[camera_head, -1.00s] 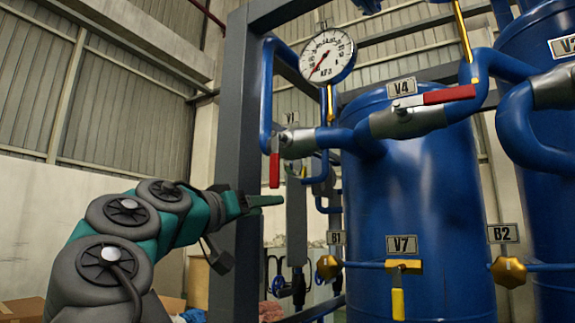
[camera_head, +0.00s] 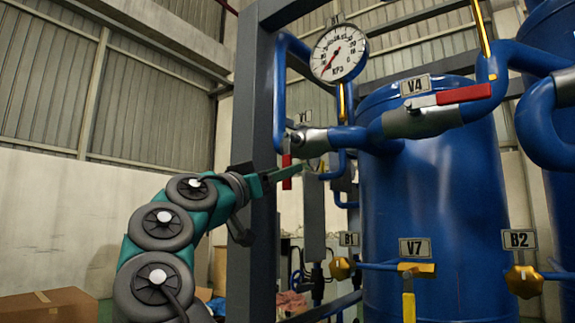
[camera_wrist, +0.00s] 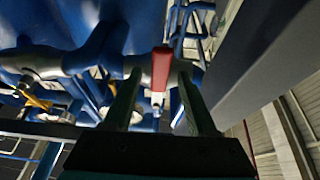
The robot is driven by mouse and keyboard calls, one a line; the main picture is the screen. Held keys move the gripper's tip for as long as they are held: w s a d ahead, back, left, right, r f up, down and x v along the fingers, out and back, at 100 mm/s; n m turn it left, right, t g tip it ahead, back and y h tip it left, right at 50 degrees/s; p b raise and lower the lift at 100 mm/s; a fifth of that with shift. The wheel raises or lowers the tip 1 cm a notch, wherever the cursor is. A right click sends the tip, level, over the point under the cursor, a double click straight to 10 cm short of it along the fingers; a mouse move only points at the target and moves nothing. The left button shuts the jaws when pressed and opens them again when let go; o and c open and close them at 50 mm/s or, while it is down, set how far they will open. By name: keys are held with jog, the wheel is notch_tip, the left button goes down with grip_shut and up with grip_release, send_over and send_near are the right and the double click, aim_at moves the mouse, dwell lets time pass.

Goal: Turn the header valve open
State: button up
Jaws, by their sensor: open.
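A valve labelled V1 (camera_head: 303,116) sits at the left end of the blue header pipe, with a grey body and a red lever hanging straight down (camera_head: 286,184). A second red-lever valve, V4 (camera_head: 463,94), has its lever lying along the pipe; I cannot tell which one is called the header valve. My gripper (camera_head: 305,171) is at the V1 lever, one finger crossing in front of it. In the wrist view the red lever (camera_wrist: 161,66) shows between the two spread fingers, with gaps at both sides. The gripper is open and holds nothing.
A dark steel post (camera_head: 262,120) stands just left of the V1 lever, close behind my wrist. A pressure gauge (camera_head: 339,54) is above V1. A large blue tank (camera_head: 430,180) and the yellow V7 valve (camera_head: 408,290) stand to the right.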

jog(key=shift+x, duration=1.05)
grip_shut()
dwell(0.6)
